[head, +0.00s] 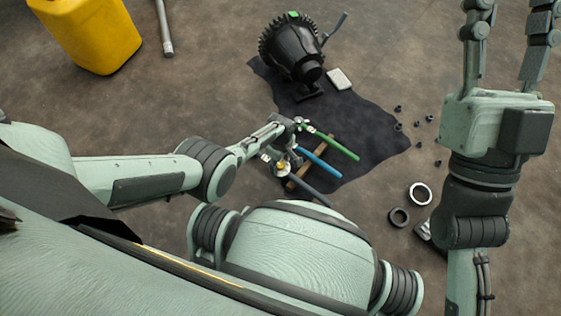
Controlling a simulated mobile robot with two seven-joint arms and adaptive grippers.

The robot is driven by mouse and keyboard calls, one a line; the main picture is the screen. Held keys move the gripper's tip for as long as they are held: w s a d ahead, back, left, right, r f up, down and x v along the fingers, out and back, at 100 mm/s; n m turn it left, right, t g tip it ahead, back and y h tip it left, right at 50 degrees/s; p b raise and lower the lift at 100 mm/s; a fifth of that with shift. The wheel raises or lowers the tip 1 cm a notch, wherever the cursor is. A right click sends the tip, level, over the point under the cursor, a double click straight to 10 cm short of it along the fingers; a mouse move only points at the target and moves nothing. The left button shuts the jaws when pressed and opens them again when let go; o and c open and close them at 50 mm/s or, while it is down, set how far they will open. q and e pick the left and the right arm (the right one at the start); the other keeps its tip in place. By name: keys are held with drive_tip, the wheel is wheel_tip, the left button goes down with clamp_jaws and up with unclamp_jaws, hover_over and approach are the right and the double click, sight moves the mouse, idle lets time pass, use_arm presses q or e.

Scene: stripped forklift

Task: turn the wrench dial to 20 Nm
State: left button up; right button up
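Several wrenches lie side by side on a wooden strip: one with a green handle (338,145), one with a blue handle (318,162) and one with a grey-blue handle (311,186). Their heads are at the left end, small and crowded. A small yellowish part (281,166) shows at the head of the grey-blue one; I cannot read any dial or scale. My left gripper (286,127) is at the wrench heads, seen nearly edge-on; its fingertips blend into the metal and its grip is unclear. My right gripper (506,40) is open and empty, raised at the upper right.
A dark cloth (380,145) lies on the brown floor, with a black geared motor unit (290,48) and a pale block (340,79). Several small nuts (399,108) and two rings (420,194) lie right. A yellow container (85,35) and grey bar (164,28) are upper left.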

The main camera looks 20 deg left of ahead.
sight(281, 164)
use_arm(q)
drive_tip(key=shift+r, duration=0.1)
wheel_tip(281, 164, up, 12)
idle(0.7)
idle(0.4)
